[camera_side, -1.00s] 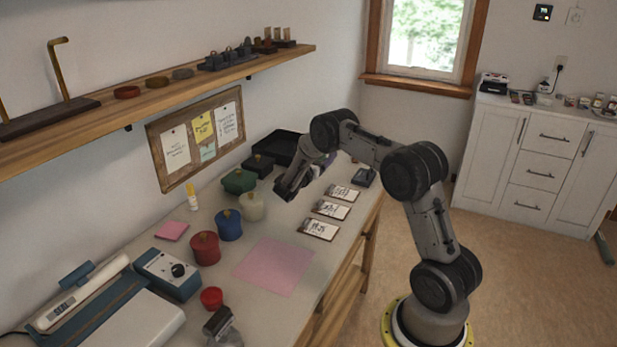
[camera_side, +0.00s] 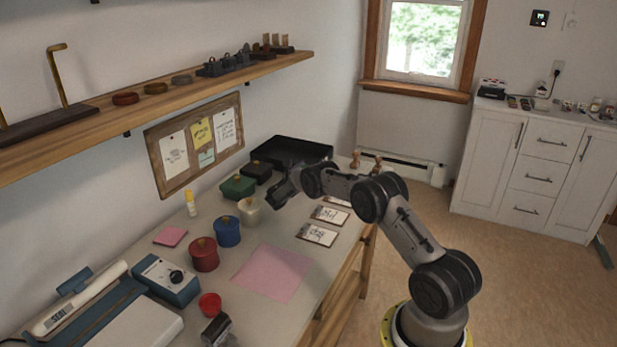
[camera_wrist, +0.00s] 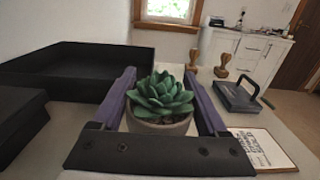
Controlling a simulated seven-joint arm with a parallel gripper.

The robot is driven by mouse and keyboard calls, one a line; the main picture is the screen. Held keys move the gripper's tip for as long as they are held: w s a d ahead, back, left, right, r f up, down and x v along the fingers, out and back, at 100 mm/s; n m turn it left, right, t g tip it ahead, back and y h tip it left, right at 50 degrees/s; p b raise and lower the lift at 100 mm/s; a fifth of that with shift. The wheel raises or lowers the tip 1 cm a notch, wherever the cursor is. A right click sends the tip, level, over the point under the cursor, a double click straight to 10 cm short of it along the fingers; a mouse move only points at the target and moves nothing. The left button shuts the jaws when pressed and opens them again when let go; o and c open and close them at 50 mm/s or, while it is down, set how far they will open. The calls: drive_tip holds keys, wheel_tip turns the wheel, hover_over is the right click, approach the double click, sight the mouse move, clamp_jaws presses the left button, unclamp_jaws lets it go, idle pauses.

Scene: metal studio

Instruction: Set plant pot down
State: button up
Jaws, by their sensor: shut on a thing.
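The plant pot (camera_wrist: 160,125) is a small grey pot with a green rosette succulent. In the wrist view it stands upright between the two purple-lined fingers of my gripper (camera_wrist: 159,78), which is shut on it. In the side view my gripper (camera_side: 279,196) is over the far part of the workbench, just right of the cream lidded pot (camera_side: 249,211). The plant pot cannot be made out there. Whether its base touches the bench is hidden.
A black open tray (camera_side: 291,150) lies at the far end; it fills the left of the wrist view (camera_wrist: 75,62). Lidded green (camera_side: 238,187), blue (camera_side: 227,231) and red (camera_side: 204,254) pots line the wall side. A pink sheet (camera_side: 272,273) lies bare in front. Cards (camera_side: 317,235) lie right.

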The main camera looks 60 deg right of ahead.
drive_tip(key=shift+f, duration=1.6)
